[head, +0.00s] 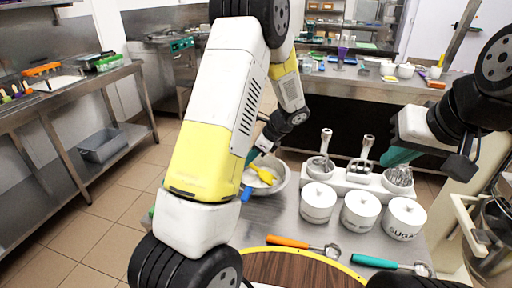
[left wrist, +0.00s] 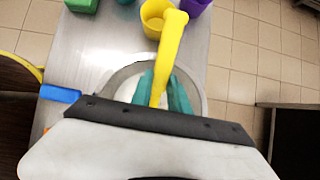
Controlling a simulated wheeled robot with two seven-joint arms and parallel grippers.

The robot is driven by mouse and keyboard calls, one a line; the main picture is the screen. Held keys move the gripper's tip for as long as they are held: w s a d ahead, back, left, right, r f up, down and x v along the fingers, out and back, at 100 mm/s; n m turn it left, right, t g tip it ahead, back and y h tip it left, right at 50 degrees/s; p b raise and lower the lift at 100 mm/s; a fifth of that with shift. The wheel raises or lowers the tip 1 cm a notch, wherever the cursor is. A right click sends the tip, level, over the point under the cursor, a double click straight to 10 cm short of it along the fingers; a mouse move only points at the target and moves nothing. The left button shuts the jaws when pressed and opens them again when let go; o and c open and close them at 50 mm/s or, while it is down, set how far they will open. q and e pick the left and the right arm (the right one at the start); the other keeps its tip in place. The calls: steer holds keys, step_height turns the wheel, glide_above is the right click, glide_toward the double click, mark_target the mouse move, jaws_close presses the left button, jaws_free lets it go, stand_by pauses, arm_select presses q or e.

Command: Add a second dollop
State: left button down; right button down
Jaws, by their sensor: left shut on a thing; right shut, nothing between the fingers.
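A metal bowl (head: 281,185) with pale contents stands on the steel table, partly hidden by my left arm. It also shows in the left wrist view (left wrist: 205,85), behind the fingers. A yellow utensil (head: 264,176) reaches over the bowl; its yellow handle (left wrist: 172,45) shows in the left wrist view. My left gripper (head: 255,154) is shut on this utensil, its teal fingers (left wrist: 160,92) on either side of it. Its lower end is hidden in the wrist view. A blue handle (head: 246,193) shows beside the bowl. My right gripper (head: 394,157) is shut and empty, above the utensil holder.
Three white lidded jars (head: 360,211) stand before a white holder (head: 345,180) with metal utensils. An orange-handled tool (head: 288,241) and a teal-handled tool (head: 375,262) lie near a round brown board (head: 300,270). Yellow (left wrist: 153,12), green and purple cups stand beyond the bowl.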

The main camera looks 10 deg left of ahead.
arm_select(q)
steer(key=shift+d, duration=0.65)
steer(key=shift+a+f+h, duration=0.3)
steer(key=shift+a+h, duration=0.1)
steer(key=shift+h, duration=0.2)
steer(key=shift+r, duration=0.55)
steer(key=shift+a+r, duration=0.25)
steer(key=shift+r, duration=1.2)
steer(key=shift+a+r, duration=0.2)
steer(key=shift+r, duration=1.25)
steer(key=shift+w+a+h, duration=0.1)
steer(key=shift+a+h, duration=0.7)
steer(key=shift+a+r+h, duration=0.15)
steer(key=shift+a+h, duration=0.6)
steer(key=shift+h, duration=0.45)
steer(key=shift+a, duration=0.1)
